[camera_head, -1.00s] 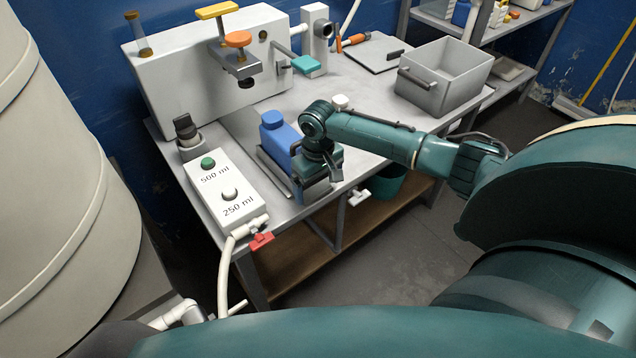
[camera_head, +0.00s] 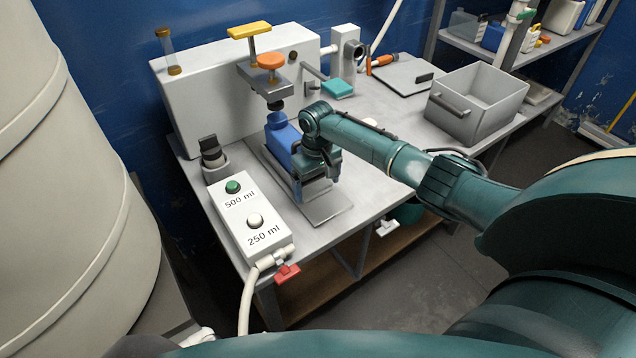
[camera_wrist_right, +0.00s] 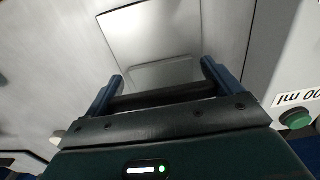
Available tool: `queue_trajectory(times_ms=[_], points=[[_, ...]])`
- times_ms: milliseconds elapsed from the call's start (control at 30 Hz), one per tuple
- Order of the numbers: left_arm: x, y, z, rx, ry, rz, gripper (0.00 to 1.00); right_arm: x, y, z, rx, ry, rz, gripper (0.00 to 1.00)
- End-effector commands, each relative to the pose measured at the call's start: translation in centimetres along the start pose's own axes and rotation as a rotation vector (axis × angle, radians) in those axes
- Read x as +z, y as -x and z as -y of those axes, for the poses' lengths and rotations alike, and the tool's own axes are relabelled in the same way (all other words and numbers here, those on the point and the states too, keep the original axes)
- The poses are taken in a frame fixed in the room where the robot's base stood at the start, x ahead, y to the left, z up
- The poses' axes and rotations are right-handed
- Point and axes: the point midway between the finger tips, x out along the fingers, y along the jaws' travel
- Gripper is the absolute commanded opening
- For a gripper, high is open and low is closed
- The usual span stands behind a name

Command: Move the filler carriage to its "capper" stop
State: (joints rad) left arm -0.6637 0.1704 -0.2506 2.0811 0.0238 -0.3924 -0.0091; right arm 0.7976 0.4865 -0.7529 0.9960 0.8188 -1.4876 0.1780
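A blue bottle (camera_head: 281,142) stands upright on the bench below the black fitting under the orange knob (camera_head: 271,61). The carriage under it is mostly hidden by the bottle and my arm. My right gripper (camera_head: 314,190) points down just in front of the bottle, over the metal track plate (camera_head: 328,208). In the right wrist view the two blue fingers (camera_wrist_right: 160,85) are wide apart, with a dark bar between their bases and the bare plate beyond. I cannot tell whether they touch the carriage. My left gripper is out of view.
A button box (camera_head: 250,216) marked 500 ml and 250 ml stands left of the track, with a red valve (camera_head: 287,273) at its front end. The white machine body (camera_head: 215,90) stands behind. A grey bin (camera_head: 480,100) sits at the right.

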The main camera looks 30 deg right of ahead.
Motion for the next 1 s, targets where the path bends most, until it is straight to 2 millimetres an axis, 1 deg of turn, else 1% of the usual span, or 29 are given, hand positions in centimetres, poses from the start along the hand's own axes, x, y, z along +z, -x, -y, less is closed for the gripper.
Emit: queue_trajectory(times_ms=[33, 100, 333, 467, 567, 800, 900, 1000], points=[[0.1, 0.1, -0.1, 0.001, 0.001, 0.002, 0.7, -0.1, 0.1, 0.0, 0.0, -0.001, -0.004, 0.94], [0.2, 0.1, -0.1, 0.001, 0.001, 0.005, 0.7, -0.1, 0.1, 0.0, 0.0, -0.001, -0.003, 1.0], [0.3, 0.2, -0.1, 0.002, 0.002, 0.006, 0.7, 0.0, 0.1, 0.0, 0.0, 0.0, -0.002, 1.0], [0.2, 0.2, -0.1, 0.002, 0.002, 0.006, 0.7, -0.1, 1.0, -0.1, 0.0, -0.001, -0.004, 1.0], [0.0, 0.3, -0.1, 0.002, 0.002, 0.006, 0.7, -0.1, 2.6, -0.1, 0.0, -0.001, -0.006, 1.0], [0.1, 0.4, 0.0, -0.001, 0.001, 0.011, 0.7, -0.1, 8.0, -0.1, 0.0, 0.0, -0.006, 1.0], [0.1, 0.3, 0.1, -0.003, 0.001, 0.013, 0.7, -0.1, 10.1, 0.0, -0.001, 0.0, -0.007, 1.0], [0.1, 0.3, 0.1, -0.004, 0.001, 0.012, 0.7, 0.0, 11.6, 0.0, 0.0, 0.0, -0.005, 1.0]])
